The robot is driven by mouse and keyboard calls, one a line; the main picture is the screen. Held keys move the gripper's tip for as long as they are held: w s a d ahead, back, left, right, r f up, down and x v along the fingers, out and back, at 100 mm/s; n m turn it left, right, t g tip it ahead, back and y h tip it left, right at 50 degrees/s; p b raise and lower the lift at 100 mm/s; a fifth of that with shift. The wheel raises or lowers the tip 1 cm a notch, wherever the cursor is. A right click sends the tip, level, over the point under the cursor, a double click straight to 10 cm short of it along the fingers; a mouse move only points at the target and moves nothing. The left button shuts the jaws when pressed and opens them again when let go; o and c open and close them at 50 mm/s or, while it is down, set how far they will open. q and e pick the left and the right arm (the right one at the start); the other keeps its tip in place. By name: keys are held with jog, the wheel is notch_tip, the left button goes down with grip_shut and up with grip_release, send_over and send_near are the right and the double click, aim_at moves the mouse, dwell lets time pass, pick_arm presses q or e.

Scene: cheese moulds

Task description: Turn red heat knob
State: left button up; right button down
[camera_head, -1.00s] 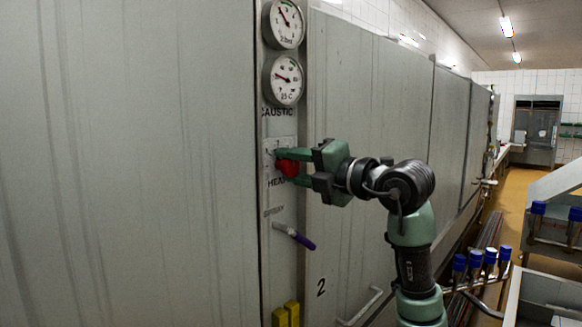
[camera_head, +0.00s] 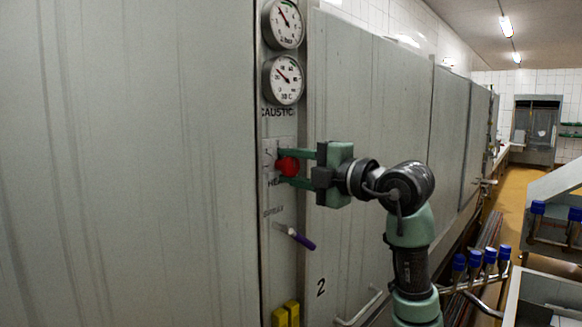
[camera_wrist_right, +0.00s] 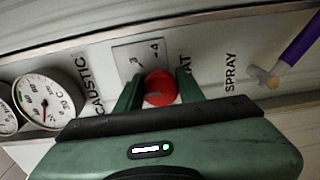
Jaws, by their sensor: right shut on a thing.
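The red heat knob (camera_head: 289,167) is on a narrow grey control panel (camera_head: 283,262), below the word CAUSTIC. My right gripper (camera_head: 284,167) is shut on the knob, one finger above it and one below, reaching in from the right. In the right wrist view the round red knob (camera_wrist_right: 159,88) sits between the two green fingers of my right gripper (camera_wrist_right: 157,88). A small white plate with numbers (camera_wrist_right: 138,55) shows behind the knob. The fingers partly cover the HEAT label. My left gripper is not in view.
Two round gauges, an upper one (camera_head: 284,24) and a lower one (camera_head: 284,80), are above the knob. A purple-handled spray lever (camera_head: 301,241) is below it. Yellow parts (camera_head: 286,315) show at the bottom. Blue-capped pieces (camera_head: 475,259) are at the right.

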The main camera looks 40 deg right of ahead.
aim_at(296, 168)
jog(key=c, duration=0.9)
grip_release()
jog(key=shift+d, duration=0.1)
jog(key=shift+s+f+b, duration=0.1)
jog(key=shift+s+b, duration=0.3)
jog(key=shift+s, duration=0.2)
jog(key=s, duration=0.2)
jog(key=s+b, duration=0.2)
jog(key=s, duration=0.1)
jog(key=shift+s+d, duration=0.3)
jog(key=shift+d, duration=0.05)
jog(key=shift+s, duration=0.55)
